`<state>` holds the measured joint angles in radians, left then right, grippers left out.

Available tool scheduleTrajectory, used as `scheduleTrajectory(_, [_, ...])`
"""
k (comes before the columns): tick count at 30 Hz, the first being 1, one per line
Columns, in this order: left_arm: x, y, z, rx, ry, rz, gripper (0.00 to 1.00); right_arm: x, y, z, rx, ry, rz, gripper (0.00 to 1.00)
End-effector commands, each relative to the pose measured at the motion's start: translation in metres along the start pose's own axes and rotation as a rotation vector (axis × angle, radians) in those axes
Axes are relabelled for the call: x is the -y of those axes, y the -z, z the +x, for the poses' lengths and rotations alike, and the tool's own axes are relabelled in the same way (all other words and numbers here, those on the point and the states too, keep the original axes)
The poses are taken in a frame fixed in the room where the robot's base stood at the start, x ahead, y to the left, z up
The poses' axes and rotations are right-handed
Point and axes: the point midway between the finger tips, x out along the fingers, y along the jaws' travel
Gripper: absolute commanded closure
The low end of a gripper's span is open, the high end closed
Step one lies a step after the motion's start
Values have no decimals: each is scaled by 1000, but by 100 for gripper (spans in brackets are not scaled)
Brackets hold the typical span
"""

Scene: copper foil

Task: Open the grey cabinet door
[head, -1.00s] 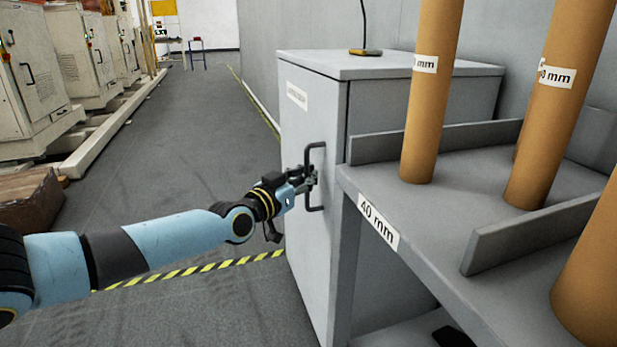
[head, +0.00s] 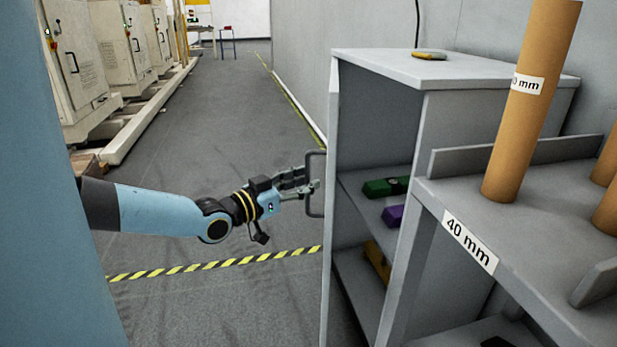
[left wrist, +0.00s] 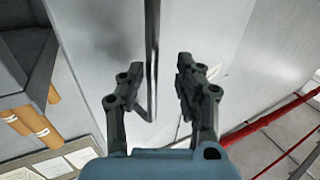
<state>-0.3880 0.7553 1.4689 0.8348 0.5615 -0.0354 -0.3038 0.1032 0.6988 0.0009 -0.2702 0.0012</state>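The grey cabinet (head: 440,72) stands at centre right in the head view. Its door (head: 328,240) is swung out, seen nearly edge-on, and the shelves inside show. The dark bar handle (head: 315,208) is on the door's outer face. My left gripper (head: 309,181) is at the handle. In the left wrist view, the handle (left wrist: 152,50) passes between the fingers of the left gripper (left wrist: 154,86), closer to the left finger, with gaps on both sides. The gripper is open around it. My right gripper is not in view.
Inside the cabinet are a green item (head: 378,188), a purple item (head: 393,215) and a yellow item (head: 377,260). A grey rack (head: 440,195) with brown tubes (head: 520,120) stands close at the right. The floor (head: 220,300) left of the door is open.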

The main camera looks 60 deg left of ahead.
Motion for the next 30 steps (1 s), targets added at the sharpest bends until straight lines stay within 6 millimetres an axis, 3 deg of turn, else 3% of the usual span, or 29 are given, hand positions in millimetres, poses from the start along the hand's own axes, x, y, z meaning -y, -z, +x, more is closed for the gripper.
scheduleTrajectory(5, [0, 0, 0, -1, 0, 1, 66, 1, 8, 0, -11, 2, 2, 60])
scheduleTrajectory(11, [0, 0, 0, 0, 0, 1, 66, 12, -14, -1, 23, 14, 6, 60])
scheduleTrajectory(14, [0, 0, -8, 1, -1, 2, 66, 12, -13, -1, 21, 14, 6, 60])
scheduleTrajectory(24, [0, -1, -78, 5, -2, 2, 66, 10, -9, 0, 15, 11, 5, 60])
scheduleTrajectory(30, [0, -1, -110, 2, 0, 1, 66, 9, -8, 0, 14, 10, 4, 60])
